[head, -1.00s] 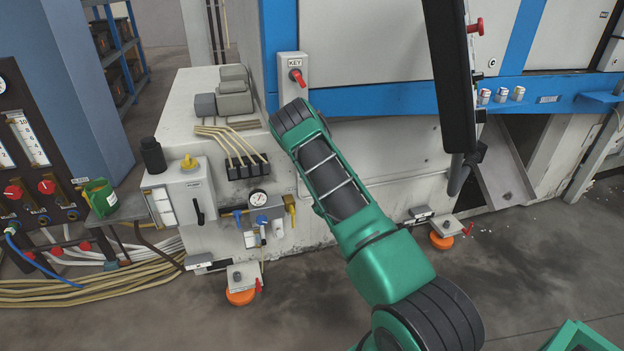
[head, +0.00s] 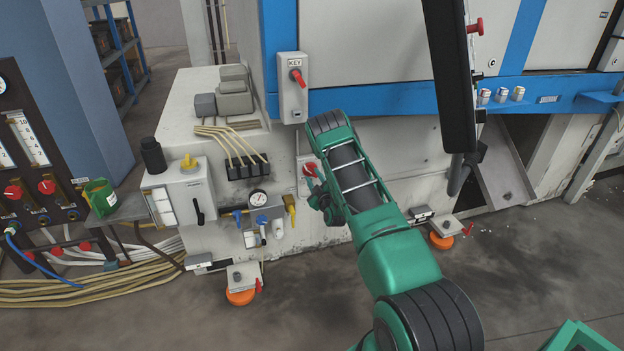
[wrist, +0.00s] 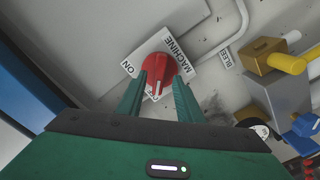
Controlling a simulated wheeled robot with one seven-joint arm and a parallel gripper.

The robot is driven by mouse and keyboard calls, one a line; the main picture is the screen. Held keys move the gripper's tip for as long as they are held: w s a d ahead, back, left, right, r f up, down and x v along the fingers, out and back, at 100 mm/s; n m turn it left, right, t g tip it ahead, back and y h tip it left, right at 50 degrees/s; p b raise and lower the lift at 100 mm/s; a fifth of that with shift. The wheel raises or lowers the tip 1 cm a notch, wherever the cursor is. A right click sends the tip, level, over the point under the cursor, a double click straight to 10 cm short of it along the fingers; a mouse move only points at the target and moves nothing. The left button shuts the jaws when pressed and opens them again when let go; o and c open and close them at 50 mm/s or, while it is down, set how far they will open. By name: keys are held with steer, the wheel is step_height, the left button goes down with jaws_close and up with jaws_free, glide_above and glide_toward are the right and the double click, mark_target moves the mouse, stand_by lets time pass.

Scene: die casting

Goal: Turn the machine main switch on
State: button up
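The machine main switch is a red rotary knob (wrist: 158,68) on a light plate (wrist: 134,64) marked "MACHINE" and "ON". The knob also shows in the head view (head: 310,169), low on the machine's side wall, with its plate partly hidden by my arm. My gripper (wrist: 160,80) points at the knob in the wrist view, with its two green fingers apart, one on each side of the knob's near part. Whether they touch it I cannot tell. In the head view my gripper (head: 314,188) is just below the knob, mostly hidden behind my wrist.
A grey box marked "KEY" (head: 293,90) with a red handle is above. A pressure gauge (head: 258,198) and coloured valves (head: 289,206) are to the left. A dark hanging panel (head: 452,80) is to the right of my arm.

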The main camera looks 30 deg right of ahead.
steer(key=shift+w+d, duration=0.25)
steer(key=shift+w, duration=0.4)
jaws_close()
